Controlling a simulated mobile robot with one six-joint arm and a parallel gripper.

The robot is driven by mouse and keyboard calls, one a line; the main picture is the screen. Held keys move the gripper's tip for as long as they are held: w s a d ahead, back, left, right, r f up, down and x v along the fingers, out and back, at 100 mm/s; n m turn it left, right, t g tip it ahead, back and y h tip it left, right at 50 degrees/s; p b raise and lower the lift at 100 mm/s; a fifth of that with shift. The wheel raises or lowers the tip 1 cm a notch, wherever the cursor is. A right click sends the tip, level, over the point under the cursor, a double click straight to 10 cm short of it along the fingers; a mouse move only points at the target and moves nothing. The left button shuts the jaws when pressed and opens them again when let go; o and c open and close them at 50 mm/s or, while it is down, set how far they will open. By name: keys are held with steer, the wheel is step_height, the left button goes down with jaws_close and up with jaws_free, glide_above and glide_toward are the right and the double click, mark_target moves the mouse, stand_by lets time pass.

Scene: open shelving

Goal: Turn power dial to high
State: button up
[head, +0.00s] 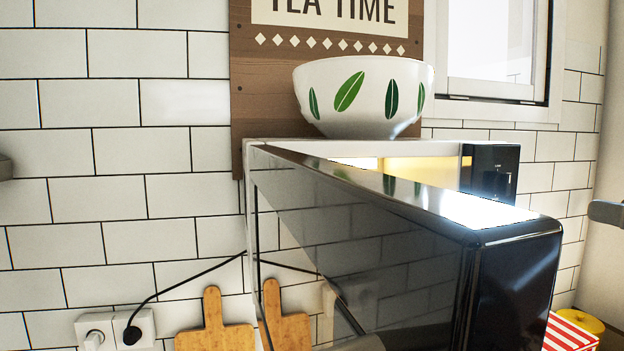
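A microwave with its dark glass door (400,240) swung open toward me fills the middle and right of the head view. Its black control panel (510,158) shows beyond the door's top edge, at the right of the lit interior (418,168). Small marks show on the panel, and a dark rounded shape on it may be a dial. I cannot tell which dial is the power dial or how it is set. The open door hides the lower part of the panel. I cannot make out my gripper in this view.
A white bowl with green leaves (365,95) stands on top of the microwave. Wooden boards (215,330) lean at the tiled wall beside a socket (120,328) with a black cord. A red-striped box (570,335) stands at lower right.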

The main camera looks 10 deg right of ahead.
mark_target(509, 183)
steer(key=w+p, duration=0.1)
steer(key=w, duration=0.4)
steer(key=w+a+p, duration=0.1)
steer(key=w, duration=0.4)
steer(key=w+p, duration=0.1)
steer(key=w, duration=0.5)
steer(key=shift+w+a+r, duration=0.1)
steer(key=shift+a+r, duration=0.1)
steer(key=shift+a, duration=0.2)
jaws_close()
